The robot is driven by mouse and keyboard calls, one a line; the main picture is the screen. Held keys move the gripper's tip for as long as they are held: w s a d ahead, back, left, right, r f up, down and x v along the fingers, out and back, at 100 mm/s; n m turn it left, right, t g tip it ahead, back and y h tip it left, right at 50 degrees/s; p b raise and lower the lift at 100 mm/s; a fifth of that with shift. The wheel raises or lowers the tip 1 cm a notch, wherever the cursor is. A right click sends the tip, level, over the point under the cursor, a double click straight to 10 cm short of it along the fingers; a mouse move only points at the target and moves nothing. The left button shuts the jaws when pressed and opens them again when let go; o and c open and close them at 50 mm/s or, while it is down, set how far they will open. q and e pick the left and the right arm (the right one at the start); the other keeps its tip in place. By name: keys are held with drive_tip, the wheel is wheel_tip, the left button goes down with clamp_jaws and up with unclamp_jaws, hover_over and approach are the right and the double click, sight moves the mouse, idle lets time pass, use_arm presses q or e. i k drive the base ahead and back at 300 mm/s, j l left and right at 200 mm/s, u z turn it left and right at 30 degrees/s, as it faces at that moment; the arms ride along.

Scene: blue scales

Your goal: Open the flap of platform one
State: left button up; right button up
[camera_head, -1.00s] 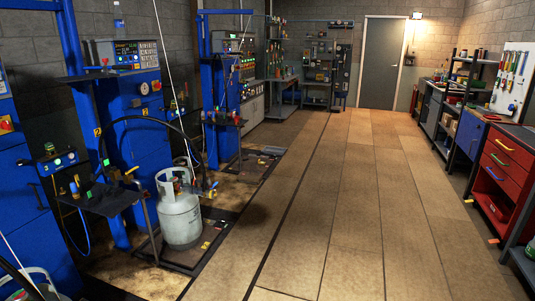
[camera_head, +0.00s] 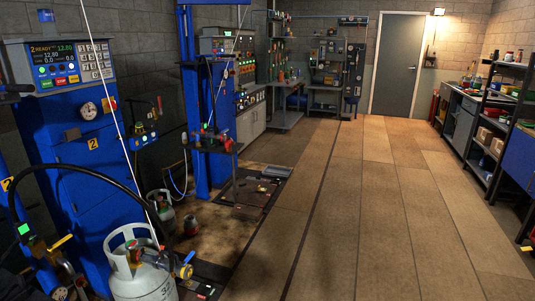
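A blue scale cabinet (camera_head: 75,205) marked 2 stands at the left, with a lit display panel (camera_head: 62,62) on top. A grey gas cylinder (camera_head: 150,282) stands in front of it at the bottom edge, its base cut off. A dark platform edge (camera_head: 208,284) shows to its right. Farther back stands another blue scale station (camera_head: 212,150), with a dark floor platform (camera_head: 248,192) before it. I cannot read a number one on it, and I cannot make out a flap. Neither of my grippers is in view.
Shelving (camera_head: 497,120) and a workbench (camera_head: 462,118) line the right wall. The tiled walkway (camera_head: 365,215) is clear up to the grey door (camera_head: 397,66).

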sight(250, 212)
drive_tip(key=i+l, duration=0.1)
drive_tip(key=i, duration=4.4)
drive_tip(key=j, duration=0.1)
